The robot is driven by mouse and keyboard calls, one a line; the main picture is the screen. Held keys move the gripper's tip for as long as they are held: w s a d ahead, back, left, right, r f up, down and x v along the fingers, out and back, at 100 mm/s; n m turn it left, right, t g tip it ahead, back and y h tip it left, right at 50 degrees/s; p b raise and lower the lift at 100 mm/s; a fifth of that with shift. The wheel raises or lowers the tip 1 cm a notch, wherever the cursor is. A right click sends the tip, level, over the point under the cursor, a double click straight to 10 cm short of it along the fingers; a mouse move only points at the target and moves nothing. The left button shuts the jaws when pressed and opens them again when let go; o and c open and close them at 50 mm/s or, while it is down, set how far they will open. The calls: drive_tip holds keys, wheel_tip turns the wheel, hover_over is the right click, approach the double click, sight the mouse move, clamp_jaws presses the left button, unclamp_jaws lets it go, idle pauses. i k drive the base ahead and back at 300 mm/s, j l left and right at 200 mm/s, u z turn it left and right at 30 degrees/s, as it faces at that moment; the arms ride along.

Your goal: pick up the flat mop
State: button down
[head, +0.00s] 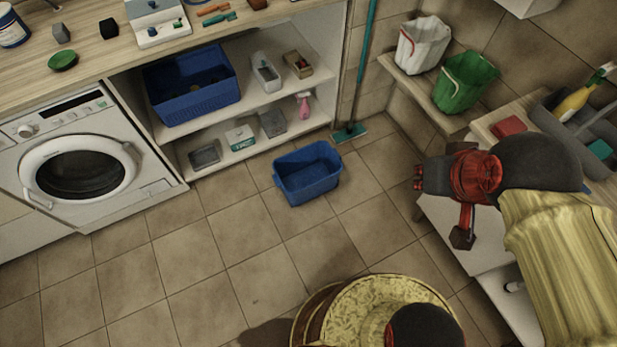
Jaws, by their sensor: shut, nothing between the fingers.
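The flat mop has a teal handle (367,50) and a flat green head (351,131). It stands upright in the corner at the right end of the shelf unit, with its head on the floor. The top of its handle runs out of view. My gripper (419,178) is at the right of the head view, pointing left. It is shut and empty, well apart from the mop, to its right and nearer the camera.
A blue tub (308,172) is on the floor just in front of the mop head. A ledge (415,96) with a white bin (423,46) and a green bucket (464,82) stands right of the mop. The middle floor is clear.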

sight(339, 138)
drive_tip(key=i+l+z, duration=0.1)
drive_tip(key=i+z, duration=0.2)
drive_tip(key=i, duration=0.55)
drive_tip(key=i+j+z, duration=0.15)
drive_tip(key=i+z, duration=0.15)
drive_tip(key=i, duration=0.6)
